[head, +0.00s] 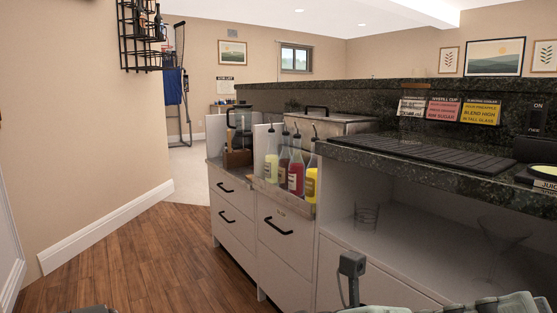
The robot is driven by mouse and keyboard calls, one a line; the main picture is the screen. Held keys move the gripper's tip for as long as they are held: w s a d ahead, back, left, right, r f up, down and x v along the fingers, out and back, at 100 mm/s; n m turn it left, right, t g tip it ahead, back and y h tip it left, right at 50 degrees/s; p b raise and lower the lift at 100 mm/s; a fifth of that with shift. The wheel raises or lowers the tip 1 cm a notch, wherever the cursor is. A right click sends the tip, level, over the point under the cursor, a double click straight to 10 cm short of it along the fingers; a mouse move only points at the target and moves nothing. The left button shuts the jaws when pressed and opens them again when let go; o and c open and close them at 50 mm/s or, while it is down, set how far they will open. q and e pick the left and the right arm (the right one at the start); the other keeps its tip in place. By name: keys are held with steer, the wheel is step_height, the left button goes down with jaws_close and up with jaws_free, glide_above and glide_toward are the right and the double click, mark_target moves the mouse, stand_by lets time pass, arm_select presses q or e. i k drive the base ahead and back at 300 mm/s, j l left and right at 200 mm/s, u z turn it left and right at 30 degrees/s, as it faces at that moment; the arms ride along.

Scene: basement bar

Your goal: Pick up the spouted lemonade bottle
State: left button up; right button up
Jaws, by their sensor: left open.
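Several spouted bottles stand upright in an open bin on the counter front. A pale yellow bottle (271,166) is at the left, a dark reddish one (283,166) beside it, then a red one (296,176) and a bright yellow one (311,184). All have dark pour spouts. The labels are too small to read, so I cannot tell which holds lemonade. Only a dark sliver of my left gripper (95,310) shows at the bottom-left edge, open and far from the bottles. Its fingers are mostly cut off.
A metal rail (283,194) fronts the bottles. A wooden caddy (238,158) stands left of them. A glass (366,215) and a stemmed glass (499,240) stand on the shelf under the dark stone counter (480,184). The wooden floor (150,260) to the left is clear.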

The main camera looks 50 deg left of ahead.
mark_target(272, 158)
steer(key=i+l, duration=0.4)
steer(key=l, duration=0.25)
steer(key=i+l+u, duration=0.15)
steer(key=u, duration=1.25)
